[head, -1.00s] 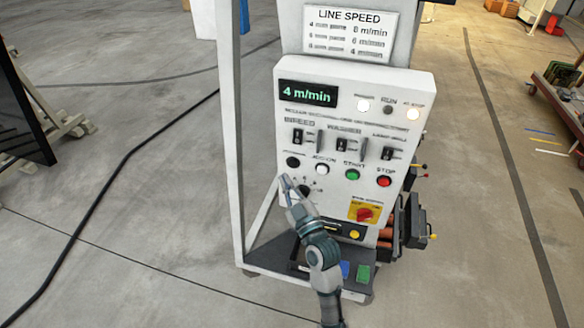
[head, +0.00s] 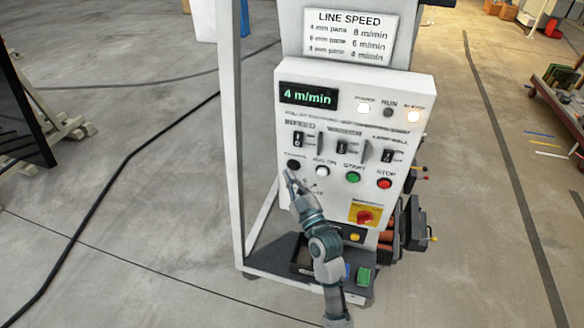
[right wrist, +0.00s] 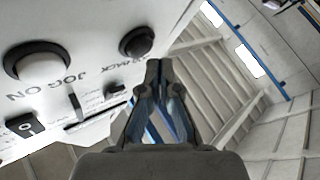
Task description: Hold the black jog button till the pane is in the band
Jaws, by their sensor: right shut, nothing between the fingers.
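The black button (head: 293,164) sits at the left end of the lower button row on the white control panel (head: 410,95). It also shows in the right wrist view (right wrist: 137,42), upper left of the fingertips. My right gripper (head: 288,174) is shut and empty, its tip just below the black button. In the wrist view a gap seems to show between the fingertips (right wrist: 158,66) and the button; contact cannot be made out. A dark glass sheet (head: 14,115) leans on a stand at the far left. I cannot make out a band. My left gripper is out of view.
A white button (head: 322,171), green button (head: 353,177) and red button (head: 384,183) stand close to the right. The display (head: 308,95) reads 4 m/min. A white post (head: 232,130) rises left of the panel.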

